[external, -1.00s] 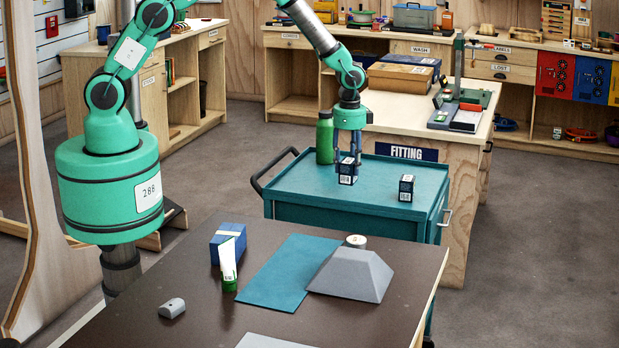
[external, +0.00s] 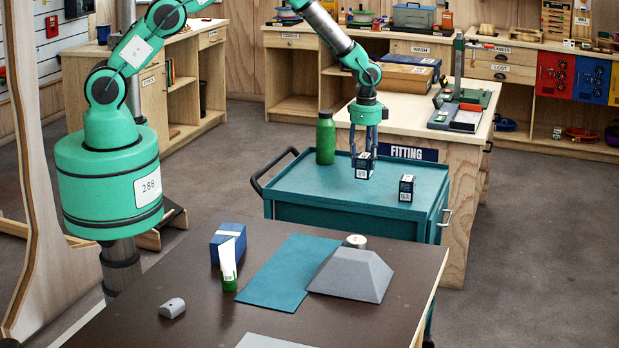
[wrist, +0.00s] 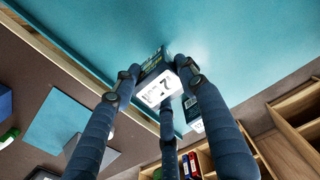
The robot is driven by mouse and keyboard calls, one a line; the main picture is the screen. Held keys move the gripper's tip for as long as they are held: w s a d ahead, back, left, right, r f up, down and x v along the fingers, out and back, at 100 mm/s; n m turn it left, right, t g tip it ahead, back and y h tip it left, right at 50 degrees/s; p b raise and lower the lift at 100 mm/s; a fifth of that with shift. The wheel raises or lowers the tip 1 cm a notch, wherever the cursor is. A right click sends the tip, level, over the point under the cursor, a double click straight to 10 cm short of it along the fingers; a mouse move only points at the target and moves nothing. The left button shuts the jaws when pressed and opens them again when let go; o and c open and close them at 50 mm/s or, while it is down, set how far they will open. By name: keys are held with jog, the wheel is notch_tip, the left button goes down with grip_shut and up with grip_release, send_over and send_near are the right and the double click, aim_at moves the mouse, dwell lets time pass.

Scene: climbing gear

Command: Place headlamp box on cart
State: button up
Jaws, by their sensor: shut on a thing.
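My gripper (external: 366,150) is shut on the headlamp box (external: 363,168), a small dark box with white printed labels. In the wrist view, the fingers (wrist: 160,85) close around the box, and its white printed end (wrist: 159,91) faces the camera. The cart (external: 320,181) is teal with a flat top and a black handle at its left. The held box is over the middle of the cart top; whether its bottom touches is hard to tell.
A similar dark box (external: 406,188) stands upright on the cart, right of the held one. A green bottle (external: 325,140) stands at the cart's back left. The cart's left and front are clear. The fitting bench (external: 415,105) is behind; a dark table (external: 190,275) is in front.

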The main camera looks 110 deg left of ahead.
jog(key=w+a+f, duration=0.1)
jog(key=w+a, duration=0.7)
jog(key=w, duration=0.5)
jog(key=shift+w+f, duration=0.25)
jog(key=shift+w, duration=0.05)
jog(key=shift+f, duration=0.1)
jog(key=shift+f, duration=1.65)
jog(key=shift+f, duration=0.1)
jog(key=o, duration=0.8)
jog(key=shift+f, duration=0.1)
jog(key=o, duration=0.4)
